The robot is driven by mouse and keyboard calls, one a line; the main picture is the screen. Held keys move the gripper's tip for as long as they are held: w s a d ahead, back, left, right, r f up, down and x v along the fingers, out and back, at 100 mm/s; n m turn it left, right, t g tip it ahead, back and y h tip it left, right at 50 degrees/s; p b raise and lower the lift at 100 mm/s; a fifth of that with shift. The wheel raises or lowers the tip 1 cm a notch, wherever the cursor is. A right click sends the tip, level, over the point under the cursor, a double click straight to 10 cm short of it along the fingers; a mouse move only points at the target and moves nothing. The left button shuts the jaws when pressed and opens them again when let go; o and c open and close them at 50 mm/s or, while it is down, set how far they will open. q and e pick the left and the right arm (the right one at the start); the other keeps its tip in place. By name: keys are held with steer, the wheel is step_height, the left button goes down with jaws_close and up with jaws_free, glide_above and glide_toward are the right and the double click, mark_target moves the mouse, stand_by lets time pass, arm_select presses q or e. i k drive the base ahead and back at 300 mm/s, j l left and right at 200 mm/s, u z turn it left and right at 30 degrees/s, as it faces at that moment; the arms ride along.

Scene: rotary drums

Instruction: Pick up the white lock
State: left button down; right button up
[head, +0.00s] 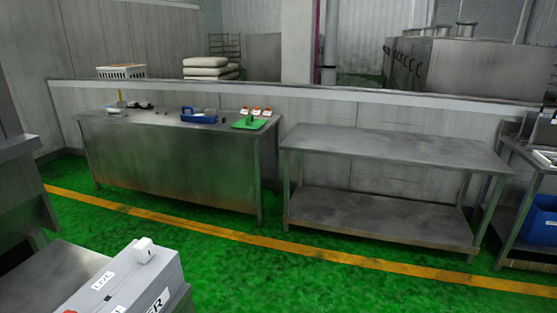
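A small white block (145,250) sits on top of a grey box (130,283) at the lower left; I cannot tell if it is the lock. The box has printed labels and is cut off by the bottom edge. Several small red and white items (255,111) stand at the back of the far steel table (170,160), too small to identify for certain. Neither of my grippers is in view.
The far table also holds a blue tray (198,117) and a green board (249,124). An empty two-tier steel table (395,147) stands right of it. A blue bin (539,222) is at the far right. Green floor with a yellow line lies open in front.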

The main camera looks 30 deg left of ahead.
mark_target(144, 249)
steer(key=u, duration=1.75)
